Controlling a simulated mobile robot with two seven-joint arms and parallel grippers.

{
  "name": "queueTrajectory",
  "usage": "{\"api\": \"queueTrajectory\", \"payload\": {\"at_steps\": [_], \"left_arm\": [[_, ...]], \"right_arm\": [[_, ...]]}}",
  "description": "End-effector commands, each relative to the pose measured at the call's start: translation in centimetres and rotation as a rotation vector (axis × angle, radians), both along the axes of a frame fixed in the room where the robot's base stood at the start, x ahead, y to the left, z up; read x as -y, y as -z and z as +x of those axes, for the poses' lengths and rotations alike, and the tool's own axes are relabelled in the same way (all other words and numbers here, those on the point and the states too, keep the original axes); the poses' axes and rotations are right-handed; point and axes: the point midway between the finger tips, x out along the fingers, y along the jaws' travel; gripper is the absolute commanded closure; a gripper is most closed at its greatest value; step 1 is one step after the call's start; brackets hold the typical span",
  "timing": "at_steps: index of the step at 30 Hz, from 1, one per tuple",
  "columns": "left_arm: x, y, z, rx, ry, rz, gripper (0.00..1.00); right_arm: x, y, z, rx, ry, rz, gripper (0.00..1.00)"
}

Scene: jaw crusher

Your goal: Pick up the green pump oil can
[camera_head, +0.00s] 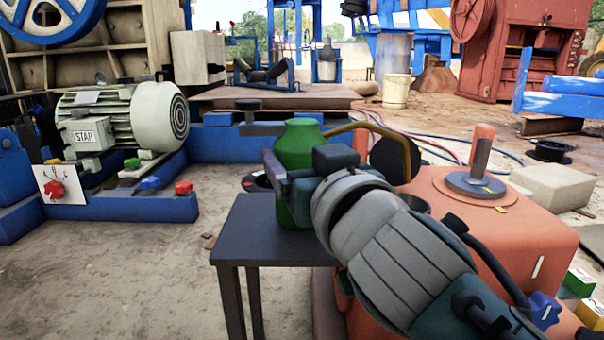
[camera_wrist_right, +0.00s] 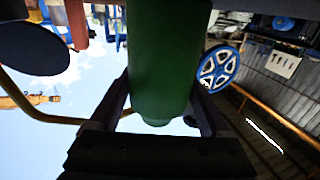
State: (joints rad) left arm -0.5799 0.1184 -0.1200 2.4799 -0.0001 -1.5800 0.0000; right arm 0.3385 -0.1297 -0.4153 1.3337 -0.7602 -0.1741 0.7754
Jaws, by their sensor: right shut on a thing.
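The green pump oil can (camera_head: 300,146) is over the dark table, with its top showing above my right gripper in the head view. Its curved yellow-brown spout (camera_head: 372,126) reaches to the right. My right gripper (camera_head: 277,172) is shut on the can from the right side. In the right wrist view the green can body (camera_wrist_right: 162,60) lies between the two fingers (camera_wrist_right: 160,105). The wrist and gripper hide part of the can, and I cannot tell whether its base touches the table. My left gripper is not in view.
The small dark table (camera_head: 240,235) stands in front of me. An orange-red machine housing (camera_head: 470,215) is close on the right, under my right arm. A grey motor (camera_head: 125,115) sits on a blue frame (camera_head: 130,208) to the left. Bare floor lies between them.

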Motion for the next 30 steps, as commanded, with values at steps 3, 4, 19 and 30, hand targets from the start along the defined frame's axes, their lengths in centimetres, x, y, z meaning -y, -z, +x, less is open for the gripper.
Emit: {"api": "queueTrajectory", "payload": {"at_steps": [3, 4, 19, 30], "left_arm": [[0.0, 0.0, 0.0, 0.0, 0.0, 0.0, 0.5], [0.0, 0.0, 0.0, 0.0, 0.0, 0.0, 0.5], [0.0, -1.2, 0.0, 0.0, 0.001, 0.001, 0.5], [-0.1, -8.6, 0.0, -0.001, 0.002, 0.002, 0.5]], "right_arm": [[0.0, 0.0, 0.0, 0.001, 0.0, 0.0, 0.88], [0.0, 0.0, 0.0, 0.001, 0.0, 0.0, 0.91], [0.0, -1.5, 0.0, 0.005, -0.001, 0.002, 1.0], [-0.1, -9.8, 0.0, 0.007, -0.002, 0.002, 1.0]]}}
